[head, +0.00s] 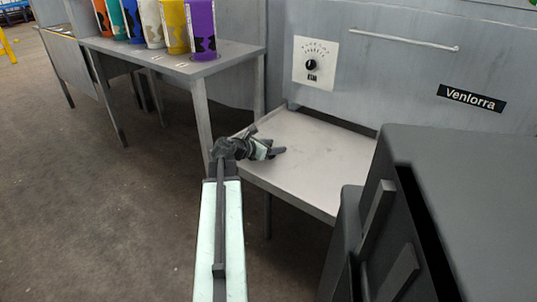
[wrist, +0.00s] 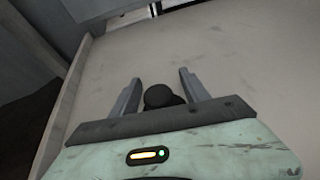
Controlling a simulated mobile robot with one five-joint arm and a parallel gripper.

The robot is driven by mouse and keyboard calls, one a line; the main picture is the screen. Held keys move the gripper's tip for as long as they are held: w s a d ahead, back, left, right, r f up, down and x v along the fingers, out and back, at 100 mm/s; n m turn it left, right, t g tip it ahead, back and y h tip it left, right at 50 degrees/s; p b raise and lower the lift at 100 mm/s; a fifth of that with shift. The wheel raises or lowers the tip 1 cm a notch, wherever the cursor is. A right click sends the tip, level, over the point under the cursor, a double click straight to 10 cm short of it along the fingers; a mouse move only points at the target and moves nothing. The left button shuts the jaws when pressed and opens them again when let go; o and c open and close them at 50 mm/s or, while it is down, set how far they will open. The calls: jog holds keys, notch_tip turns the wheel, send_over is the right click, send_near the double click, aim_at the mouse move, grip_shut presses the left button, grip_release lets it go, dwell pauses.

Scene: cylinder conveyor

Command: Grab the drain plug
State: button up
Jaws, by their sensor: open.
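A dark, round-topped object (wrist: 160,97), which looks like the drain plug, is in the wrist view. It is between the two grey fingers of my gripper (wrist: 160,77), close to the palm.
A metal panel with a dial (head: 311,64) and a handle bar (head: 403,39) rises behind the shelf. A table (head: 222,62) with several coloured cylinders (head: 202,28) stands at the back left. The shelf is clear to the right of my gripper.

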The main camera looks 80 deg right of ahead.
grip_shut()
jog(key=shift+r, duration=0.1)
notch_tip(320, 180, up, 10)
jog(key=p, duration=1)
jog(key=shift+r, duration=0.2)
